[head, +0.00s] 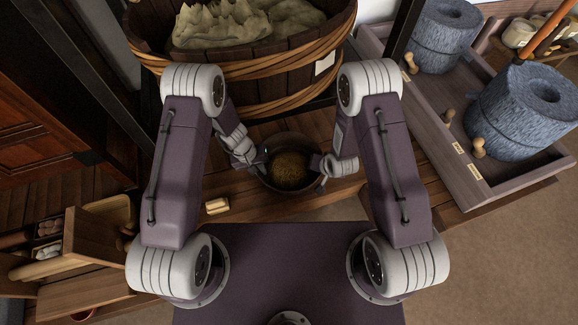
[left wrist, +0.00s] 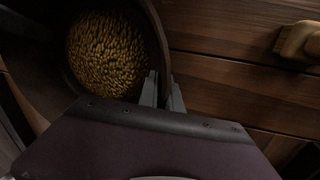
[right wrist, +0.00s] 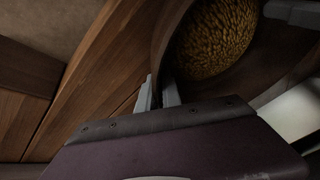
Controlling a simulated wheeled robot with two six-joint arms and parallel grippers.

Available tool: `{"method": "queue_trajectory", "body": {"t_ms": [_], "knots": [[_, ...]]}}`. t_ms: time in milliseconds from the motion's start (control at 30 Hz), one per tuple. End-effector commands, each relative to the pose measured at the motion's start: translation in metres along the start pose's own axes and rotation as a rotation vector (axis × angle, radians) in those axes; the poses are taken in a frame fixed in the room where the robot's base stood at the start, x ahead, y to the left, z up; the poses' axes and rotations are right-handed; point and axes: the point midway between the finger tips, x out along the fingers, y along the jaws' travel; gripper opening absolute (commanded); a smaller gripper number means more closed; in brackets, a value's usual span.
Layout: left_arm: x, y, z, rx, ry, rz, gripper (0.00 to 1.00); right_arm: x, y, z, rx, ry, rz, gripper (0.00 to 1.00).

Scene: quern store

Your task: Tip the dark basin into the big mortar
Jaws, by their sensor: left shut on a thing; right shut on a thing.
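The dark basin (head: 290,142) is between my two grippers in the head view, with golden-brown grain (head: 289,170) inside. My left gripper (head: 262,165) is shut on its left rim, and my right gripper (head: 322,170) is shut on its right rim. In the left wrist view the jaws (left wrist: 162,90) clasp the basin wall (left wrist: 158,40) beside the grain (left wrist: 112,52). In the right wrist view the jaws (right wrist: 158,95) clasp the other side, with the grain (right wrist: 215,35) inside. The basin looks about level. I cannot pick out the big mortar with certainty.
A wooden tub (head: 270,85) with pale lumpy contents stands behind the basin. Blue-grey querns (head: 520,112) sit in a tray (head: 440,150) at right. A small wooden brush-like block (head: 217,206) lies on the plank surface left of the basin. Wooden boxes (head: 95,238) are at lower left.

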Motion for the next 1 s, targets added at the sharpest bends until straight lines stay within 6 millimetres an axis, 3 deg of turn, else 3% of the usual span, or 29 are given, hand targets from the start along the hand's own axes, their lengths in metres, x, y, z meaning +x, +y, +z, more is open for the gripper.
{"method": "queue_trajectory", "body": {"t_ms": [367,700,1000], "knots": [[-0.007,0.000,0.000,-0.002,0.002,-0.003,0.00,-0.006,-0.001,-0.004,0.006,0.002,0.002,0.00],[-0.049,0.009,0.000,-0.003,0.002,-0.004,0.00,-0.045,-0.010,-0.020,0.006,0.003,0.002,0.00],[-0.049,0.009,0.000,-0.003,0.002,-0.004,0.00,-0.045,-0.010,-0.020,0.007,0.003,0.002,0.00]]}}
